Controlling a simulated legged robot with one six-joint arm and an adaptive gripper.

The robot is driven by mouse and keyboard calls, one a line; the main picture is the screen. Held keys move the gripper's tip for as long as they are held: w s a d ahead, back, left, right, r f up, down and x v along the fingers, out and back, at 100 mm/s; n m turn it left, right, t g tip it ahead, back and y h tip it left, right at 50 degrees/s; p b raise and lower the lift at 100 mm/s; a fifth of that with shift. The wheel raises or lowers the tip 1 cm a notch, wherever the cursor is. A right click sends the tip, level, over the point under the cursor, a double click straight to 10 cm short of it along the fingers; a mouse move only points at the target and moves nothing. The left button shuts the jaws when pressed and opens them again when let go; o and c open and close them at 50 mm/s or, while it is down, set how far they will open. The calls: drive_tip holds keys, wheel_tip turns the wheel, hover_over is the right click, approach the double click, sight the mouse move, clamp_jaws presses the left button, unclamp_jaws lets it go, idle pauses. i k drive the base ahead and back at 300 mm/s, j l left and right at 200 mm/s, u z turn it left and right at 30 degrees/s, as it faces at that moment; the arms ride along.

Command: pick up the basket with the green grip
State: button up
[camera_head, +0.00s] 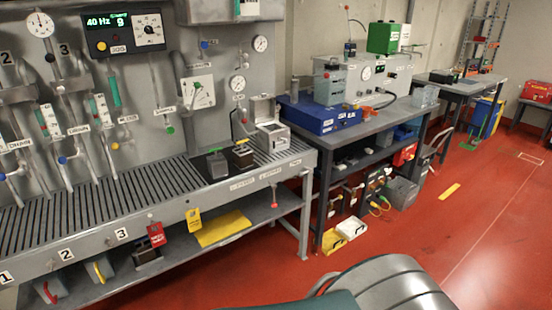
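A small dark basket with a green grip (217,164) stands on the slatted top of the grey bench (160,208), near the middle of the picture. Its green grip shows at the top. A similar small dark basket (243,155) stands just to its right, close beside it. A grey metal box with an open lid (272,137) stands further right on the same bench. My gripper does not show in this view. Nothing is seen holding or touching the basket with the green grip.
A panel with valves and gauges (85,110) rises behind the bench. A second table with a blue case (322,115) stands to the right. White and yellow trays (350,228) lie on the floor by it. The red floor (480,215) is mostly clear at right.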

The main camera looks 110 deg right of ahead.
sight(216, 164)
drive_tip(key=z, duration=3.5)
